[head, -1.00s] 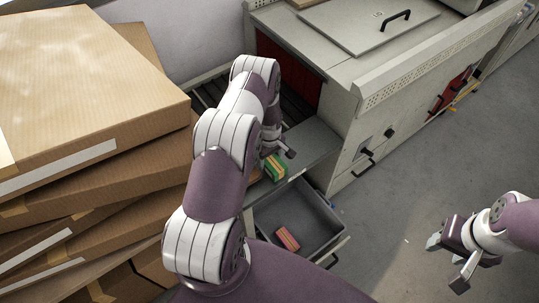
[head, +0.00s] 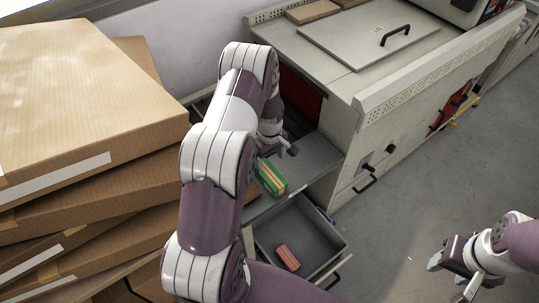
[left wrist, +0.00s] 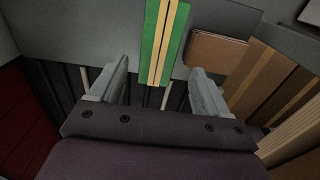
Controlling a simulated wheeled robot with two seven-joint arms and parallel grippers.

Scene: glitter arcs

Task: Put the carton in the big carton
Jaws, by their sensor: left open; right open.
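A green carton with yellow stripes (head: 273,179) lies on the grey ledge of the machine, just in front of my left gripper (head: 288,150). In the left wrist view the green carton (left wrist: 163,40) shows ahead of and between the spread fingers of my left gripper (left wrist: 158,68), which is open and empty. I cannot tell if they touch it. A small brown carton (left wrist: 214,52) lies beside it. Large flat brown cartons (head: 90,100) are stacked at the left; which one is the big carton is unclear. My right gripper (head: 452,276) is open and empty over the floor.
A grey open bin (head: 335,245) below the ledge holds a red striped carton (head: 287,257). The grey machine (head: 345,90) with a handled lid stands behind. My left arm hides part of the ledge. The floor (head: 420,180) at the right is clear.

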